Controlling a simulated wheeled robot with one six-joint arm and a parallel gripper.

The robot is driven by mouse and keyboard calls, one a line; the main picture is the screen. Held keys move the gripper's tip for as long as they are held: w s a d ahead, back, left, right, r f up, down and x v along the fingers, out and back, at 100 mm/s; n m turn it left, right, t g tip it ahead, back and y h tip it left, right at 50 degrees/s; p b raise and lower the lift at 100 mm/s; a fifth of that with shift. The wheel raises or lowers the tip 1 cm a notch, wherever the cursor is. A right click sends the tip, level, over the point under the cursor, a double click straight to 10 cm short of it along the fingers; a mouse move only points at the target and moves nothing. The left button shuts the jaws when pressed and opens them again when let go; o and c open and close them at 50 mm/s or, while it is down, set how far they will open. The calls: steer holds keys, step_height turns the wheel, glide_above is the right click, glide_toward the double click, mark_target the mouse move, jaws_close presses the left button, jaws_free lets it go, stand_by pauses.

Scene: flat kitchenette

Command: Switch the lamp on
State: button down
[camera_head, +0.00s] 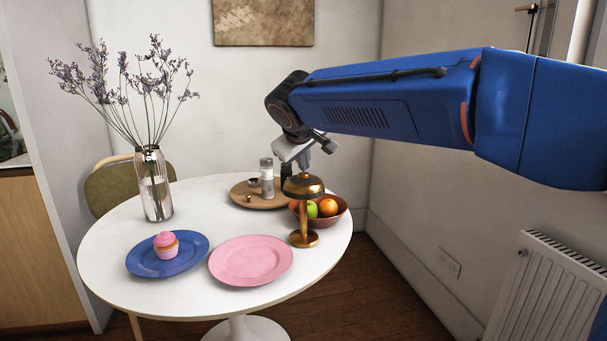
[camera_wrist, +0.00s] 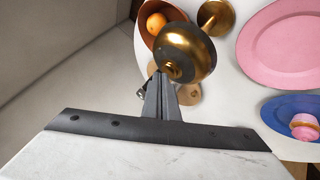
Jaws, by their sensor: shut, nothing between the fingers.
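The lamp is brassy gold, with a domed shade (camera_head: 303,186) on a thin stem and round foot (camera_head: 303,239). It stands upright near the right edge of the white table. In the wrist view the shade (camera_wrist: 187,52) shows from above, with a small knob at its top. My gripper (camera_head: 303,164) is just above the shade, pointing down. In the wrist view its fingers (camera_wrist: 160,80) are together and empty, with their tips at or very close to the knob; I cannot tell if they touch. I see no clear glow from the lamp.
A fruit bowl (camera_head: 331,219) stands close to the lamp, and a wooden tray (camera_head: 240,196) with shakers is behind. A pink plate (camera_head: 250,262), a blue plate (camera_head: 147,265) with a cupcake and a flower vase (camera_head: 153,185) stand further left.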

mark_target(304, 175)
steer(key=shift+f, duration=0.25)
stand_by(0.3)
steer(key=shift+r, duration=0.75)
step_height(304, 175, up, 6)
stand_by(0.8)
